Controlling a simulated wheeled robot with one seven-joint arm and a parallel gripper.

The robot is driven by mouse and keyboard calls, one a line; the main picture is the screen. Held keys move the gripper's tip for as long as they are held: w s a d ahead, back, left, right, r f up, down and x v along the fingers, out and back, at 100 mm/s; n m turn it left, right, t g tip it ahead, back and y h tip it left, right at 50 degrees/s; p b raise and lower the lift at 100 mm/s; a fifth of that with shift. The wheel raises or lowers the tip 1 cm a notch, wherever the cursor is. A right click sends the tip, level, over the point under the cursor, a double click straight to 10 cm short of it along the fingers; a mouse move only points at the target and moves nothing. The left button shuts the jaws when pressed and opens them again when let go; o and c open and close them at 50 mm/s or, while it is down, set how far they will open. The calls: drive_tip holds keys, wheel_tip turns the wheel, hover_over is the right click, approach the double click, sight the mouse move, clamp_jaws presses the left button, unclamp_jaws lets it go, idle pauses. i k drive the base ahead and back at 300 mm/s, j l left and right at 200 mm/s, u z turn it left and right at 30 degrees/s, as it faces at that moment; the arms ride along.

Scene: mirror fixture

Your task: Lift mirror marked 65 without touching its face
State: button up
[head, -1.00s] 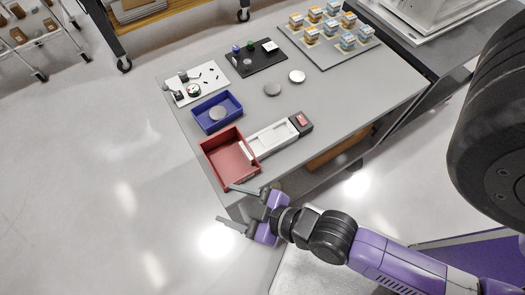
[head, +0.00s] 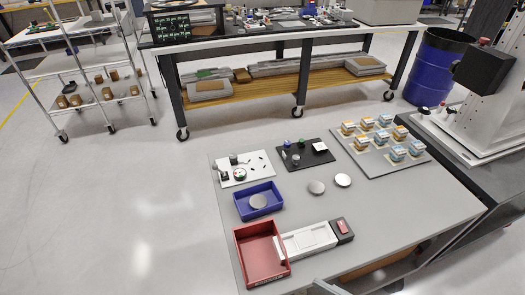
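Three round mirror-like discs show in the head view. A grey one (head: 316,187) and a brighter one (head: 342,180) lie close together on the bare middle of the grey table (head: 400,215). Another grey disc (head: 258,201) lies in the blue tray (head: 239,207). No number is legible on any disc, so I cannot tell which is marked 65. Of my gripper (head: 326,287), only a grey finger-like piece shows at the bottom edge, below the discs and apart from them. The rest is out of the picture, and its opening is hidden.
A red open box (head: 262,255) stands at the front left, beside a white fixture (head: 308,240) with a black end block (head: 342,230). A white board (head: 240,170), a black board (head: 305,154) and a tray of several small boxes (head: 372,160) stand behind. The table's right side is clear.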

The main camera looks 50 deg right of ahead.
sight(342, 182)
drive_tip(key=z, duration=1.3)
